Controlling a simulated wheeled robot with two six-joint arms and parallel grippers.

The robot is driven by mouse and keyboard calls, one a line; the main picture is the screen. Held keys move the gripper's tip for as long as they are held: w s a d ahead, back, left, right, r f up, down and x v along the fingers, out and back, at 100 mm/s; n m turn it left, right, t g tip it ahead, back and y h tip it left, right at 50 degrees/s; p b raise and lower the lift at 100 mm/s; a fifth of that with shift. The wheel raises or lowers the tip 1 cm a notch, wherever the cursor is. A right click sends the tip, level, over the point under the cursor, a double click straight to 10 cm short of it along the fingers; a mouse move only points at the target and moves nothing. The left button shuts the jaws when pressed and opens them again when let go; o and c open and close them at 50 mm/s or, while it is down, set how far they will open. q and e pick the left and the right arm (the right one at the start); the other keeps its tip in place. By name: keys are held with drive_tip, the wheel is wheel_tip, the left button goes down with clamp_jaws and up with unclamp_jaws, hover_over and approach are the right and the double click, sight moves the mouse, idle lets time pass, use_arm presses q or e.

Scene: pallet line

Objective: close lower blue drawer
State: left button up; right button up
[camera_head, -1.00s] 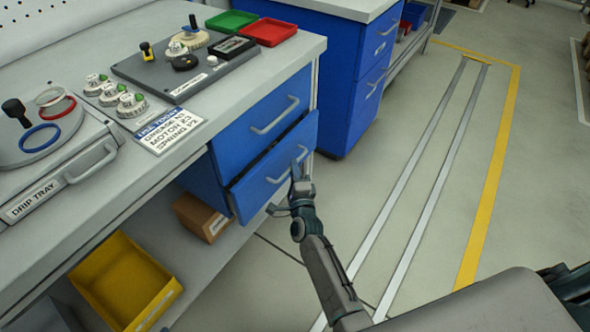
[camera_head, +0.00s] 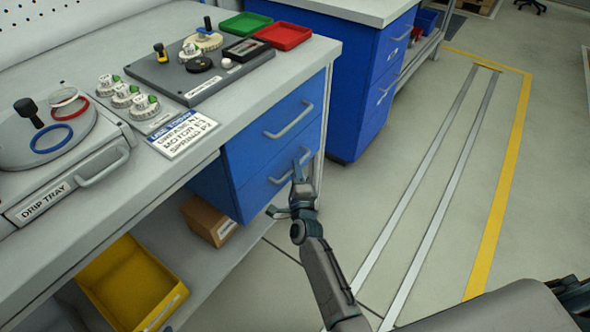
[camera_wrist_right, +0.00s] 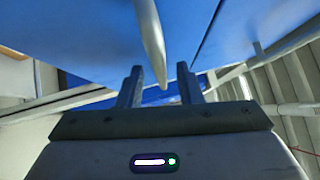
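The lower blue drawer (camera_head: 252,196) is in the bench's blue cabinet, under the upper blue drawer (camera_head: 262,145). Its front looks flush or nearly flush with the upper one, with no open gap showing. Its grey handle (camera_head: 281,180) is partly covered by my right gripper (camera_head: 290,190), which is at the drawer front. In the right wrist view, the handle (camera_wrist_right: 151,40) passes between the two spread fingers of my right gripper (camera_wrist_right: 160,85). The fingers are open; contact with the handle is unclear. My left gripper is out of view.
The bench top holds a drip tray (camera_head: 75,185), a label card (camera_head: 183,133), and green (camera_head: 245,23) and red (camera_head: 285,36) trays. A yellow bin (camera_head: 130,285) and cardboard box (camera_head: 206,219) sit below. Another blue cabinet (camera_head: 355,90) stands behind. The floor at right is clear.

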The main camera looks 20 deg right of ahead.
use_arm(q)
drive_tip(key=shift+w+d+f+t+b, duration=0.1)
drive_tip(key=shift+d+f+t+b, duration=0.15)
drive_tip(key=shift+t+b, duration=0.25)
use_arm(e)
drive_tip(key=s+a+f, duration=0.1)
drive_tip(key=s, duration=0.9)
drive_tip(key=shift+a+f, duration=0.2)
